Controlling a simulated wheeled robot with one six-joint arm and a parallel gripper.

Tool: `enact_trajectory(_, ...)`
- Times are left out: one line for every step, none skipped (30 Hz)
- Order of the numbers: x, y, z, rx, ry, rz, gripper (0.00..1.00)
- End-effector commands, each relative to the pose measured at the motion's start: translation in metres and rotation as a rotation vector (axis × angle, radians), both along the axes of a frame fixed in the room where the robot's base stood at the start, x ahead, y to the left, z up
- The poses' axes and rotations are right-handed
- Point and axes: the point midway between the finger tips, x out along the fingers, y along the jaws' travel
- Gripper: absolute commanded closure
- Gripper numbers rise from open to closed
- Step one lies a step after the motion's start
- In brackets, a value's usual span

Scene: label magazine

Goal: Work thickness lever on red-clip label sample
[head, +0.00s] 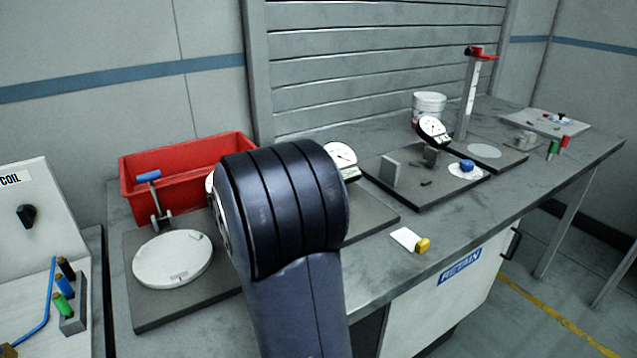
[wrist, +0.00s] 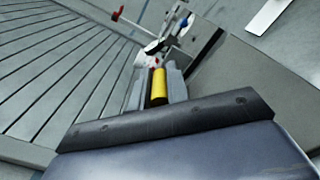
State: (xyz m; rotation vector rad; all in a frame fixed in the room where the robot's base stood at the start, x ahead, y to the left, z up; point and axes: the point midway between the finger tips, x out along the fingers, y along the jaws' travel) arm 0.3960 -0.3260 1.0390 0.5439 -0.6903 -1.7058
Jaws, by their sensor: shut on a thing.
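In the wrist view my gripper (wrist: 159,84) reaches away from the dark wrist edge, its grey fingers on both sides of a yellow cylindrical handle (wrist: 158,88). The fingers are shut on this handle, which looks like the thickness lever. A small red piece (wrist: 154,62) shows just beyond it; I cannot tell whether it is the red clip of the sample. In the head view a dial gauge (head: 341,157) on a dark base plate (head: 366,217) stands just right of my arm. My arm hides my gripper, the lever and most of that plate there.
A red bin (head: 128,165) and a round white plate (head: 172,258) are left of my arm. A white card with a yellow clip (head: 422,245) lies near the front edge. A second dial gauge (head: 433,130) and a red-topped post (head: 468,95) stand farther right.

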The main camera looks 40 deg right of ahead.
Motion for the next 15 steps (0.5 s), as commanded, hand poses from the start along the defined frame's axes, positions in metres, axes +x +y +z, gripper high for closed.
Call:
enact_trajectory(-0.003, 0.001, -0.012, -0.009, -0.037, -0.001, 1.0)
enact_trajectory(-0.005, 0.001, -0.014, -0.014, -0.059, -0.001, 1.0)
enact_trajectory(-0.007, 0.002, -0.016, -0.021, -0.088, -0.001, 1.0)
enact_trajectory(-0.008, 0.002, -0.018, -0.026, -0.107, -0.001, 1.0)
enact_trajectory(-0.009, 0.002, -0.02, -0.03, -0.125, -0.001, 1.0)
enact_trajectory(-0.01, 0.002, -0.022, -0.036, -0.149, -0.001, 1.0)
enact_trajectory(-0.011, 0.003, -0.024, -0.04, -0.165, -0.001, 1.0)
enact_trajectory(-0.012, 0.003, -0.025, -0.041, -0.171, -0.001, 1.0)
enact_trajectory(-0.013, 0.003, -0.027, -0.04, -0.168, -0.001, 1.0)
enact_trajectory(-0.013, 0.003, -0.028, -0.039, -0.167, -0.001, 1.0)
enact_trajectory(-0.014, 0.003, -0.029, -0.039, -0.167, -0.001, 1.0)
enact_trajectory(-0.014, 0.004, -0.03, -0.039, -0.166, -0.001, 1.0)
enact_trajectory(-0.015, 0.004, -0.031, -0.039, -0.166, -0.001, 1.0)
enact_trajectory(-0.015, 0.004, -0.032, -0.039, -0.166, -0.001, 1.0)
enact_trajectory(-0.016, 0.004, -0.033, -0.039, -0.165, -0.001, 1.0)
